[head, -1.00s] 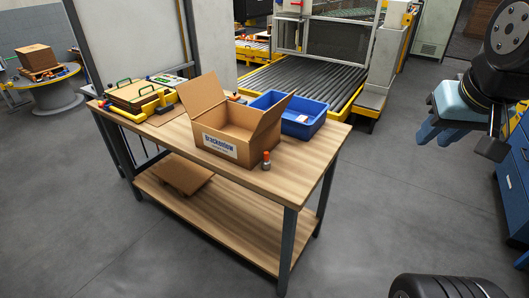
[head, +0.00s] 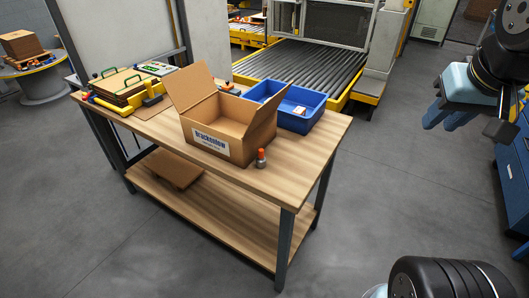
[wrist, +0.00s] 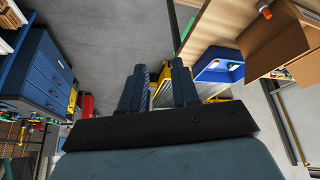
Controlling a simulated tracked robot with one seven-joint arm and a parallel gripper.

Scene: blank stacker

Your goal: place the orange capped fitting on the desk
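The orange capped fitting (head: 261,158) stands upright on the wooden desk (head: 245,187), close to the front right corner of an open cardboard box. It has an orange top and a grey body, and it also shows at the top of the wrist view (wrist: 264,10). My gripper (head: 437,115) is at the right of the head view, well apart from the desk. In the wrist view its two blue fingers (wrist: 159,88) stand apart with nothing between them.
The cardboard box (head: 218,141) has raised flaps. A blue bin (head: 300,122) with small items stands behind it. Wooden boards and yellow fixtures (head: 130,92) fill the desk's left end. The desk's right end is clear. A blue drawer cabinet (wrist: 38,70) shows in the wrist view.

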